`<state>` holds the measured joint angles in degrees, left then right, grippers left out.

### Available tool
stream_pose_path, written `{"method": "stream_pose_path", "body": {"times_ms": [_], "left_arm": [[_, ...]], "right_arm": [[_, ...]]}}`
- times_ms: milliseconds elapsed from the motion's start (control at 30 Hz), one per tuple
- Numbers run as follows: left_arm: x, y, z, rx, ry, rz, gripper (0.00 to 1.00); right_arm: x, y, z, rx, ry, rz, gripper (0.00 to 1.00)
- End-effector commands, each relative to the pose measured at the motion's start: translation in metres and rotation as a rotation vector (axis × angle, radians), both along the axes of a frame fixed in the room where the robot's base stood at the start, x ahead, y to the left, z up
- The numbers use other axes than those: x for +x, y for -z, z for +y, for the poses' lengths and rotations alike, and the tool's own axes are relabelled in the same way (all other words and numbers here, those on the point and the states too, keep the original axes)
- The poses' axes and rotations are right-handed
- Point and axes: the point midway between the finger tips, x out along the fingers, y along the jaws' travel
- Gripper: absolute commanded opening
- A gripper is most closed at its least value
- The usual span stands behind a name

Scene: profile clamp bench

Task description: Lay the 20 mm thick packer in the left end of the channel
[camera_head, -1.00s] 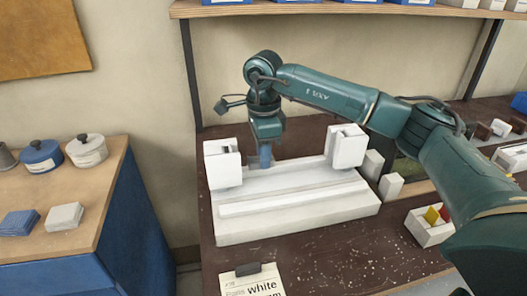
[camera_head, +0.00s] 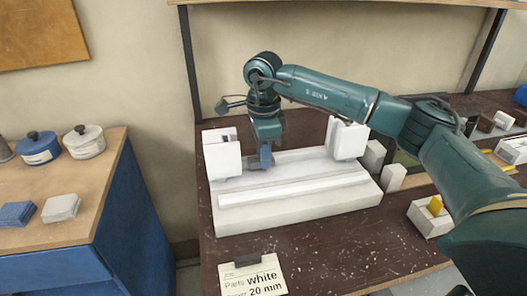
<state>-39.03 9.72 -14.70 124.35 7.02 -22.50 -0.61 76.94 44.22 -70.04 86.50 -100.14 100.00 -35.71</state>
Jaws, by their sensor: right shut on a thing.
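My right gripper (camera_head: 262,155) hangs from its arm over the left part of the white channel fixture (camera_head: 300,207), just right of the left white block (camera_head: 222,158). It is shut on a small blue-grey piece (camera_head: 265,160), low at the channel. The piece is too small to tell from the fingertips with certainty, and I cannot tell whether it touches the channel floor. The right white block (camera_head: 348,140) stands at the far end. My left gripper is not in view.
A card (camera_head: 253,277) reading "white" and "20 mm" lies at the front edge. A white tray (camera_head: 430,222) with a yellow piece (camera_head: 435,205) and small white blocks (camera_head: 393,177) stand right. A side cabinet (camera_head: 60,205) holds lidded pots.

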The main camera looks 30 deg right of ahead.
Motion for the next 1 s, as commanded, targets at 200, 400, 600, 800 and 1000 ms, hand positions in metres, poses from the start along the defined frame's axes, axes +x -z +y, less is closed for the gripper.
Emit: {"method": "stream_pose_path", "body": {"times_ms": [200, 400, 600, 800, 1000], "left_arm": [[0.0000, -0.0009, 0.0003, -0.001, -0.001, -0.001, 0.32], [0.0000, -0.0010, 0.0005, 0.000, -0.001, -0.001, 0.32], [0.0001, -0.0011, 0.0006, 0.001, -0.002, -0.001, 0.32], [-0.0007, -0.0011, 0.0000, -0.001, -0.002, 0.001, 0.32], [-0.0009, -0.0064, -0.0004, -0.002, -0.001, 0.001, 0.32]], "right_arm": [[-0.0001, 0.0000, -0.0002, -0.001, 0.000, 0.001, 0.34], [0.0000, -0.0001, -0.0001, 0.000, 0.000, 0.001, 0.50], [-0.0001, -0.0001, -0.0001, 0.000, 0.000, 0.001, 0.50], [-0.0001, -0.0002, 0.0000, 0.000, 0.000, 0.001, 0.50], [0.0000, -0.0076, 0.0002, 0.000, 0.000, 0.000, 0.50]]}}
